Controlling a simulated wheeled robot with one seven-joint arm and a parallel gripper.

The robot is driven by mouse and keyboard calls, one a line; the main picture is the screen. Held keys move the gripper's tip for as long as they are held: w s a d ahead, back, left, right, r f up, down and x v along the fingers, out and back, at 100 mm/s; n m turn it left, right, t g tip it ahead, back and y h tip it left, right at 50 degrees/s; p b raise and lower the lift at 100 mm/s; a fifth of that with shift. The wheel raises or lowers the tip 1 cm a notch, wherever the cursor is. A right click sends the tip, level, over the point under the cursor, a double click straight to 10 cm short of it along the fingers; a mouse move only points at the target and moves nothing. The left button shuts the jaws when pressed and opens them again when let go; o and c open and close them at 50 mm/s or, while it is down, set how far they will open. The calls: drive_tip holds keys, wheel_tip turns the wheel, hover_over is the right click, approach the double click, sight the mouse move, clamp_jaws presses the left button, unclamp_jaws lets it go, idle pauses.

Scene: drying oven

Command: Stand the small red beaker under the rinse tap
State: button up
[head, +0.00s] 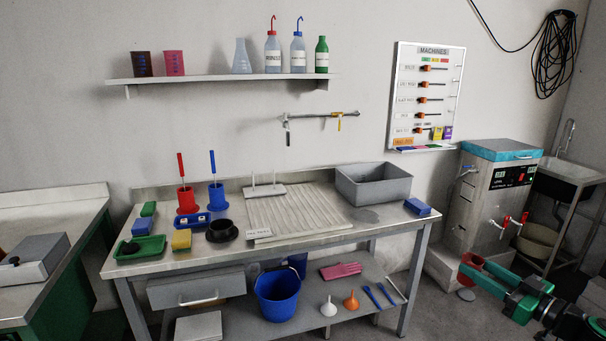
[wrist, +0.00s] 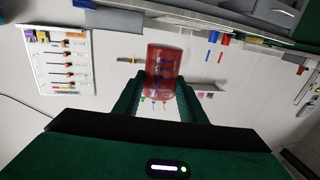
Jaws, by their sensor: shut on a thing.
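A red, see-through beaker (wrist: 163,72) with blue marks is held between the green fingers of my gripper (wrist: 160,95) in the wrist view. In the head view the red beaker (head: 471,266) is at the lower right, in my gripper (head: 484,273), in front of the steel tank's base. It looks tilted there, partly hidden by the fingers. A tall curved tap (head: 568,134) stands at the sink behind. Which one is the rinse tap is not marked.
A steel bench (head: 160,262) holds a ribbed draining board (head: 300,212), a grey basin (head: 374,183) and a blue block (head: 417,207). A wall shelf (head: 215,78) carries two beakers and several bottles.

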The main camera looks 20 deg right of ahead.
drive_tip(key=w+a+f+n+g+y, duration=0.2)
drive_tip(key=w+a+f+n+y, duration=0.15)
drive_tip(key=w+a, duration=0.45)
drive_tip(key=w+a+f+n+g+y, duration=0.15)
drive_tip(key=w+a+f+y, duration=0.35)
drive_tip(key=w, duration=0.5)
drive_tip(key=w+a+f+n+g+y, duration=0.1)
drive_tip(key=w+a+f+n+g, duration=0.2)
drive_tip(key=a, duration=0.6)
drive_tip(key=w+a+f+n+g+y, duration=0.15)
drive_tip(key=w+a+f, duration=0.35)
drive_tip(key=a, duration=0.5)
drive_tip(key=w+r+m+t+h, duration=0.3)
drive_tip(key=r+m+t+h, duration=0.4)
drive_tip(key=r, duration=0.7)
drive_tip(key=shift+w+d+r+m+h, duration=0.2)
drive_tip(key=shift+r+m+h, duration=0.15)
drive_tip(key=shift+m+h, duration=0.5)
